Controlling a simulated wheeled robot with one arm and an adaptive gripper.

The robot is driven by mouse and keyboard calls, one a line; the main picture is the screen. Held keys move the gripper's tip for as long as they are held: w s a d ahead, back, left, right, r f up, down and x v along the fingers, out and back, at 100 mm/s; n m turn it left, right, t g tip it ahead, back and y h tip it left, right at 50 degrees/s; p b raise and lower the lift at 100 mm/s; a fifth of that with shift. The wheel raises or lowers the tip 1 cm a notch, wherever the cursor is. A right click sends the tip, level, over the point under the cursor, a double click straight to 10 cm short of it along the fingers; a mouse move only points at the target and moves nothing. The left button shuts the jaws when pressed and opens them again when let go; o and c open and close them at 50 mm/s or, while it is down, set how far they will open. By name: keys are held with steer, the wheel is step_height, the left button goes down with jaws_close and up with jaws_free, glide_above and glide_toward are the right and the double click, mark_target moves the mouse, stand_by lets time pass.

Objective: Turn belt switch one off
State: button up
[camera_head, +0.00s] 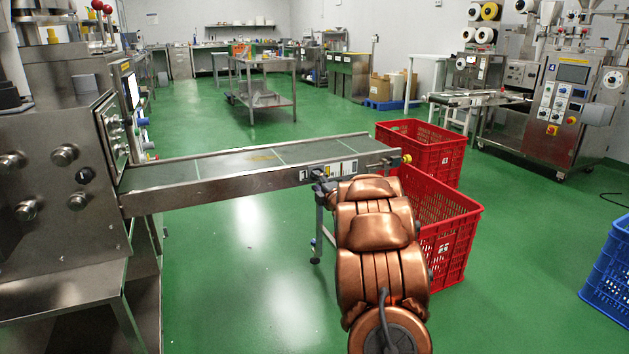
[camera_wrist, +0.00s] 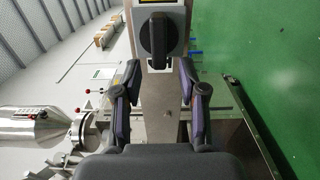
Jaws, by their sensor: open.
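A black rotary switch (camera_wrist: 159,40) with a long handle sits on a grey metal plate in the wrist view. Its handle runs up and down in that picture. My gripper (camera_wrist: 158,76) is open, its two fingers spread left and right just below the switch handle, with nothing between them. In the head view my gripper (camera_head: 321,180) is at the side of the conveyor belt (camera_head: 240,164), near its right end. The switch cannot be made out there. Whether a finger touches the switch cannot be told.
Red crates (camera_head: 445,235) stand beside and behind my arm at the belt's end. A steel machine (camera_head: 60,165) stands at the left end of the belt. A blue crate (camera_head: 608,270) is at the right edge. The green floor in front of the belt is clear.

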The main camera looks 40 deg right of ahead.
steer(key=v, duration=0.8)
steer(key=shift+s, duration=0.1)
stand_by(0.3)
steer(key=s+a+r+m+g+p, duration=0.3)
steer(key=a+r+m+g+p, duration=0.15)
steer(key=a+r+p, duration=0.55)
steer(key=s+a+r+m+g+p, duration=0.45)
steer(key=a+r+p, duration=0.25)
steer(key=r+p, duration=0.3)
steer(key=s+a+r+m+g+y+p, duration=0.1)
steer(key=s+a+r+g+y+p, duration=0.1)
steer(key=s+a+r+p, duration=0.3)
steer(key=s+a+r+m+g+y+p, duration=0.2)
steer(key=s+a+r+g+p, duration=0.2)
steer(key=s+a+p, duration=0.6)
steer(key=s+a+r+m+g+y+p, duration=0.1)
steer(key=s+a+r+p, duration=0.6)
steer(key=s+a, duration=0.7)
steer(key=s+m+g, duration=0.1)
steer(key=s+g, duration=0.1)
steer(key=shift+s+a+r+g+y+p, duration=0.2)
steer(key=shift+s+g+y+p, duration=0.1)
steer(key=shift+g+y+p, duration=0.1)
steer(key=shift+d+m, duration=0.15)
steer(key=shift+m, duration=0.15)
